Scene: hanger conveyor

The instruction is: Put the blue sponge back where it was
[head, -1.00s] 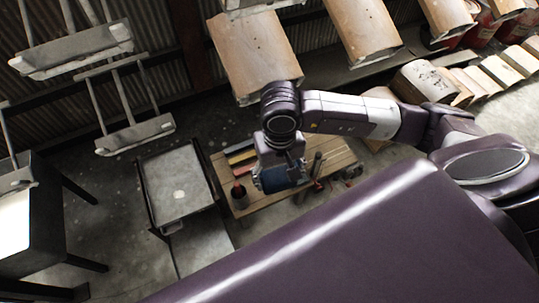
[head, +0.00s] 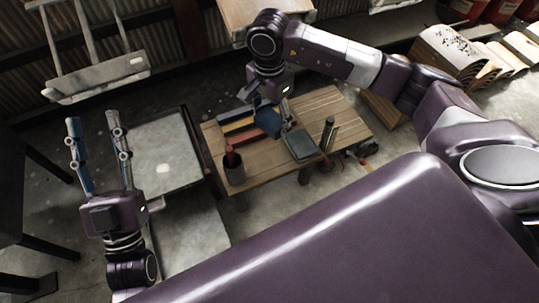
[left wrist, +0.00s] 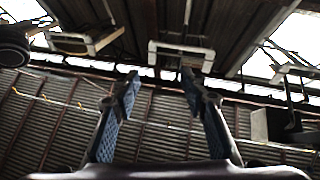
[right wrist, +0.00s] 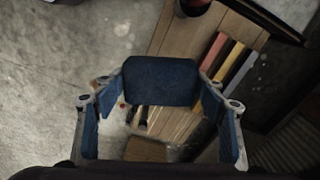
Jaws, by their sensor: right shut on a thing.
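My right gripper (head: 272,108) is shut on the blue sponge (head: 266,115) and holds it near the back edge of the low wooden table (head: 325,100). In the right wrist view the sponge (right wrist: 160,82) sits between both fingers, with table and floor behind it. A flat dark grey-green square (head: 300,145) lies on the table, in front of and to the right of the sponge. My left gripper (head: 95,125) is open and empty, to the left of the table. The left wrist view shows its two fingers (left wrist: 158,85) apart with nothing between them.
On the table are coloured bars (head: 241,124), a pot with a red thing (head: 235,172) and a dark upright cylinder (head: 328,132). A grey-topped stand (head: 160,150) is to the left. A hanging carrier (head: 105,78) is at the upper left.

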